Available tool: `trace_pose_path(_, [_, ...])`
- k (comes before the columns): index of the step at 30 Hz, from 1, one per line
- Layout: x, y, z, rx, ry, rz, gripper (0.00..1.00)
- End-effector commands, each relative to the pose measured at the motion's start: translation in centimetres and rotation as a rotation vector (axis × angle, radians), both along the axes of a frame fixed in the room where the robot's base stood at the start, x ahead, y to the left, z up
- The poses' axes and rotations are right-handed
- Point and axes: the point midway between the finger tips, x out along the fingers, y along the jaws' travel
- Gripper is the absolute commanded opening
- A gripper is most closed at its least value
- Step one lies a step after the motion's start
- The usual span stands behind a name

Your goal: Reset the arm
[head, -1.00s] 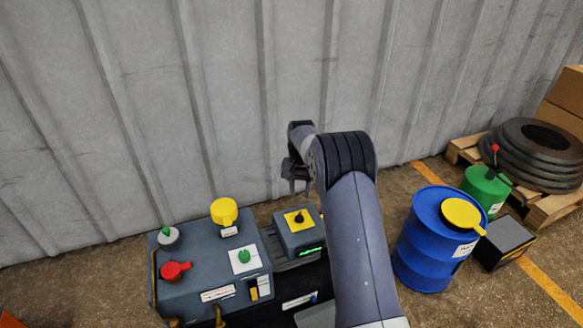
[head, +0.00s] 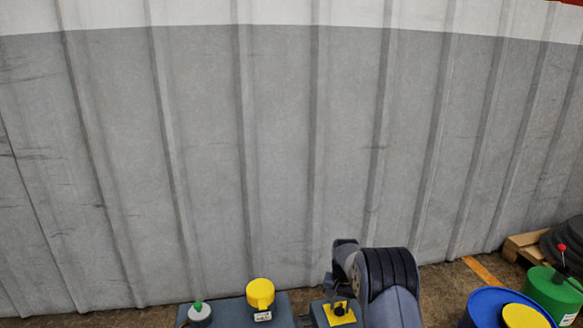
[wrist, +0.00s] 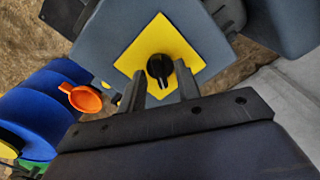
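My arm (head: 388,285) rises from the bottom of the head view, its dark ribbed joint beside a small grey box with a yellow plate (head: 340,314) and a black knob. My gripper's fingertips are not clear in the head view. In the wrist view my gripper (wrist: 160,68) has its two dark fingers apart, with nothing held between them. The black knob (wrist: 159,66) on its yellow plate (wrist: 133,54) lies just beyond the gap between the fingertips. I cannot tell whether the fingers touch it.
The console's yellow button (head: 260,293) and green-topped button (head: 199,312) show at the bottom edge. A blue drum (head: 483,312) and green can (head: 553,294) stand right, near a pallet (head: 522,246). An orange round part (wrist: 85,98) shows in the wrist view. A ribbed wall (head: 280,150) fills the back.

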Motion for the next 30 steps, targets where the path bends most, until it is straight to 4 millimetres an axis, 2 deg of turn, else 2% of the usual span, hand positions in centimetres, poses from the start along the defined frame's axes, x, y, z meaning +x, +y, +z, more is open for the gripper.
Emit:
trace_pose_path(13, [0.0, 0.0, 0.4, 0.000, 0.000, -0.053, 0.32])
trace_pose_path(27, [0.1, 0.0, 9.8, 0.000, -0.004, -0.051, 0.32])
trace_pose_path(29, [0.1, 0.0, 11.0, 0.000, -0.003, -0.051, 0.32])
trace_pose_path(30, [0.0, 0.0, 10.7, 0.000, 0.001, -0.051, 0.32])
